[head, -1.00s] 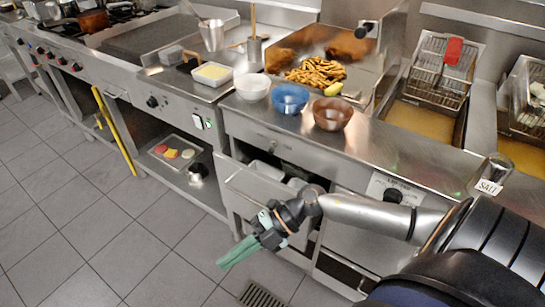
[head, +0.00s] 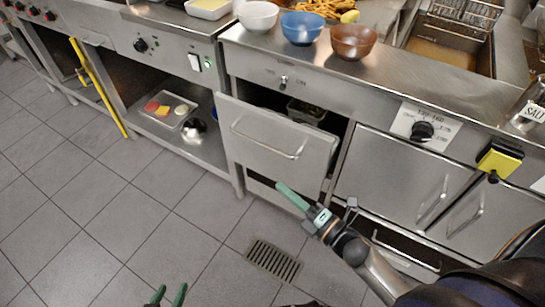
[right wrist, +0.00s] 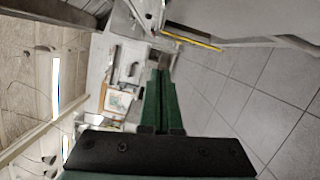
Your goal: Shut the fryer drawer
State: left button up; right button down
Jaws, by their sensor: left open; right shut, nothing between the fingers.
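The fryer drawer (head: 262,130) is pulled out from under the counter in the head view. Its steel front has a bar handle (head: 268,143), and a dark gap with containers shows behind its top edge. My right gripper (head: 282,188) is shut and empty, its green fingers pointing up and left in front of the drawer's lower right part. I cannot tell if it touches the front. The closed green fingers also show in the right wrist view (right wrist: 158,80). My left gripper (head: 168,292) is open and empty at the bottom edge, over the floor, away from the drawer.
Closed cabinet doors (head: 400,180) stand right of the drawer, below a control knob (head: 422,131). An open shelf (head: 180,140) with a tray is on the left, beside a yellow bar (head: 98,88). Bowls stand on the counter (head: 385,72). The tiled floor before the drawer is clear.

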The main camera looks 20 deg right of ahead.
aim_at(283, 133)
pick_arm(q)
jog(key=shift+s+a+f+b, duration=0.2)
jog(key=shift+s+f+b, duration=0.1)
jog(key=shift+f, duration=0.2)
pick_arm(e)
jog(key=w+a+r, duration=0.1)
jog(key=w, duration=1)
jog(key=shift+r, duration=0.2)
jog(key=shift+w, duration=0.1)
